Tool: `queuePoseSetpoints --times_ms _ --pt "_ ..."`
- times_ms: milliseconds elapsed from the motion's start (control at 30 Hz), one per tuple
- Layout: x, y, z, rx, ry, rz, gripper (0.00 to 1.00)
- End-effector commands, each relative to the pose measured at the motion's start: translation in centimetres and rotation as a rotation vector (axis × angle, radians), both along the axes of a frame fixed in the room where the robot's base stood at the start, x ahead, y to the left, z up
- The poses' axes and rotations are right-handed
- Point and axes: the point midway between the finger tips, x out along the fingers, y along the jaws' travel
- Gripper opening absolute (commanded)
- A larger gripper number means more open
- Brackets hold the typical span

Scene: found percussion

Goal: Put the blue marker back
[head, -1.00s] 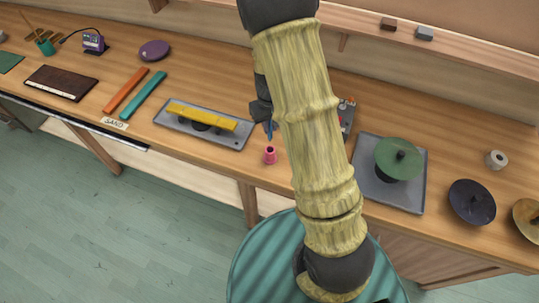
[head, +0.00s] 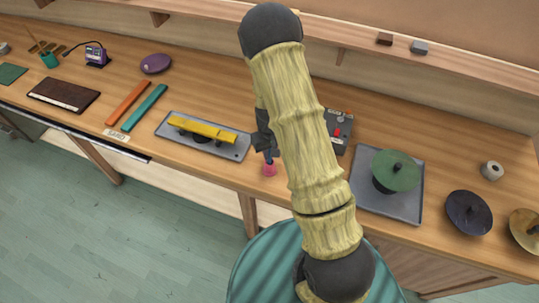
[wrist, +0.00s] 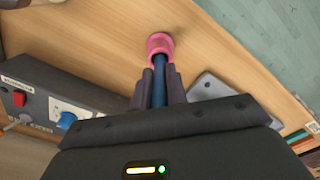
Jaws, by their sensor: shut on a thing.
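The blue marker (wrist: 158,85) is between the dark fingers of my gripper (wrist: 160,74), which is shut on it. In the head view, a small bit of the marker (head: 268,158) shows below my gripper (head: 266,150). A small pink cup-like holder (wrist: 159,44) stands on the wooden bench, and it also shows in the head view (head: 269,171). The marker's lower end meets the holder's mouth and appears to be inside it. How deep it sits is hidden.
A grey tray with a yellow bar (head: 205,130) lies left of the holder. A grey box with a red button (head: 338,132) stands behind and right. A green disc (head: 396,172) on another tray is further right. The bench's front edge is close to the holder.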

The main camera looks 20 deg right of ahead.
Motion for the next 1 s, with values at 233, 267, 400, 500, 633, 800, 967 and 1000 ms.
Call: queuePoseSetpoints --times_ms 233,267,400,500,633,800,967,1000 --pt "0.0 0.0 -2.5 0.001 0.001 -0.001 0.00" --pt "0.0 0.0 -2.6 0.001 0.001 -0.001 0.00" --pt "0.0 0.0 -2.6 0.000 0.000 0.000 0.00" --pt "0.0 0.0 -2.6 0.000 0.000 0.000 0.00" --pt "0.0 0.0 -3.0 0.001 0.000 0.001 0.17" --pt "0.0 0.0 -2.9 0.000 0.000 0.001 0.36" --pt "0.0 0.0 -2.8 0.000 0.000 0.001 0.36" --pt "0.0 0.0 -2.8 0.000 0.000 0.001 0.36"
